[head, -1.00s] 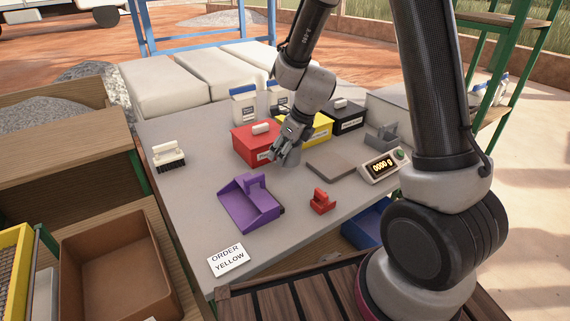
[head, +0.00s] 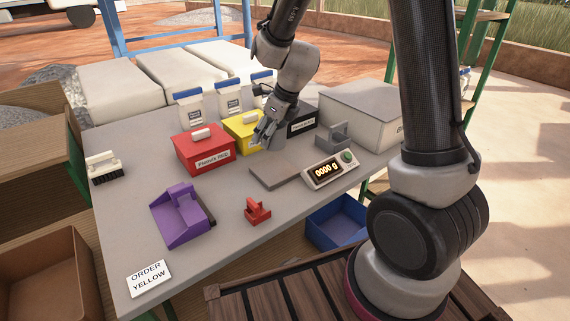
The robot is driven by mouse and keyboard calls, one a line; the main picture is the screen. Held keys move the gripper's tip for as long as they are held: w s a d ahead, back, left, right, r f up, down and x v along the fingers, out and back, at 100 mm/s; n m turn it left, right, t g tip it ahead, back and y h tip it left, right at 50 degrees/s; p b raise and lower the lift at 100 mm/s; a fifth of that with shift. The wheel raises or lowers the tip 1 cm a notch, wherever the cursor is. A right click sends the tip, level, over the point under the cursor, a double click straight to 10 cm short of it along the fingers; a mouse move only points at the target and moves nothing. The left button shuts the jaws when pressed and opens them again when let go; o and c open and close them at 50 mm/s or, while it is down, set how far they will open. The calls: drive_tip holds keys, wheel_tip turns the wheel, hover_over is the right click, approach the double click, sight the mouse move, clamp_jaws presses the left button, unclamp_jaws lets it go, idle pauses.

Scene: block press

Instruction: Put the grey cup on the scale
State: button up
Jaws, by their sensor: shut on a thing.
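The grey cup (head: 277,143) appears to be the grey piece under my gripper (head: 268,138); the fingers partly hide it. My gripper is shut on it, in front of the yellow box and behind the scale. I cannot tell whether the cup touches the table. The scale (head: 268,182) is a flat grey plate with a display unit (head: 327,170) at its right, reading 0000 g. The plate looks bare.
A red box (head: 205,152), a yellow box (head: 240,122) and a black box (head: 302,123) stand behind. A grey handled piece (head: 334,134) is behind the display. A red handled piece (head: 257,211) and purple tray (head: 180,222) are in front. A card (head: 149,278) reads ORDER YELLOW.

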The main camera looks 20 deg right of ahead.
sight(267, 166)
wheel_tip(267, 166, down, 9)
drive_tip(key=shift+f, duration=0.1)
idle(0.4)
drive_tip(key=o, duration=1.1)
